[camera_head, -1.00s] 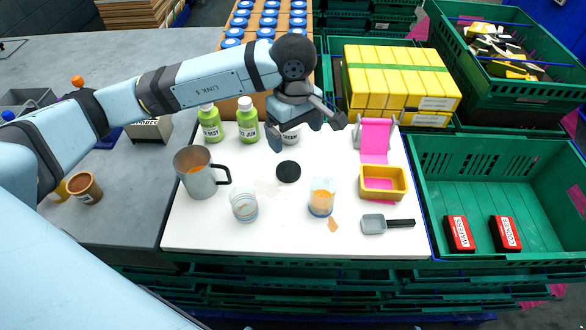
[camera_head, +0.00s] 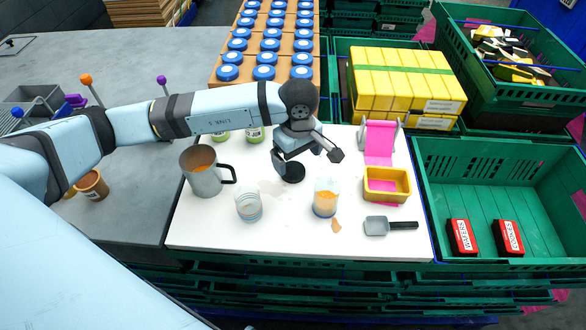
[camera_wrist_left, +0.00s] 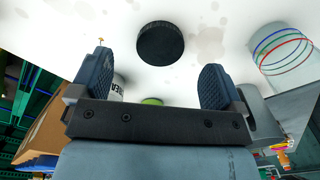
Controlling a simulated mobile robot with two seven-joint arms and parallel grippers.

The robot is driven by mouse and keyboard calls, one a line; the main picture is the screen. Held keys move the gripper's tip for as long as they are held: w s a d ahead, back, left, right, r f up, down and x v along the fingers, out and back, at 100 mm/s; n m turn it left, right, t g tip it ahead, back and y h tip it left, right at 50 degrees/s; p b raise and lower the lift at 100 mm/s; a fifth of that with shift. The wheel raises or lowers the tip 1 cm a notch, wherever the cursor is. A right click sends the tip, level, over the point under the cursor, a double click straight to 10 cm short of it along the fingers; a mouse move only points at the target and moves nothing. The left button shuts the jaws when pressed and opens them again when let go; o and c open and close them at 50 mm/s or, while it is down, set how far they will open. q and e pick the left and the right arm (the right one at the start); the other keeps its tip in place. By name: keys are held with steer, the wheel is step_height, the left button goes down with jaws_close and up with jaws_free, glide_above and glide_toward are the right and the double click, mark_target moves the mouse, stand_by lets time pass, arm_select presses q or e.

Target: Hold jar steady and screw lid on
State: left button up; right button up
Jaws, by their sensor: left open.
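The black round lid (camera_head: 294,172) lies flat on the white board, and it also shows in the left wrist view (camera_wrist_left: 160,42). A small white labelled jar (camera_wrist_left: 118,86) shows in the left wrist view, partly hidden behind one finger. My left gripper (camera_head: 308,158) is open and empty above the board, just behind the lid. In the left wrist view its fingers (camera_wrist_left: 157,78) stand apart, with the lid beyond the gap between them. My right gripper is not in view.
A grey mug (camera_head: 203,178), a clear glass (camera_head: 248,206) and an orange-filled beaker (camera_head: 325,198) stand near the lid. A yellow tray (camera_head: 388,196), a scoop (camera_head: 378,226) and a pink-sheeted stand (camera_head: 379,139) are right.

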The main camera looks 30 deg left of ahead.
mark_target(295, 171)
arm_select(q)
steer(key=shift+f, duration=0.1)
steer(key=f, duration=0.3)
steer(key=f+p, duration=0.1)
steer(key=f, duration=0.1)
steer(key=shift+a, duration=0.4)
steer(key=c, duration=1)
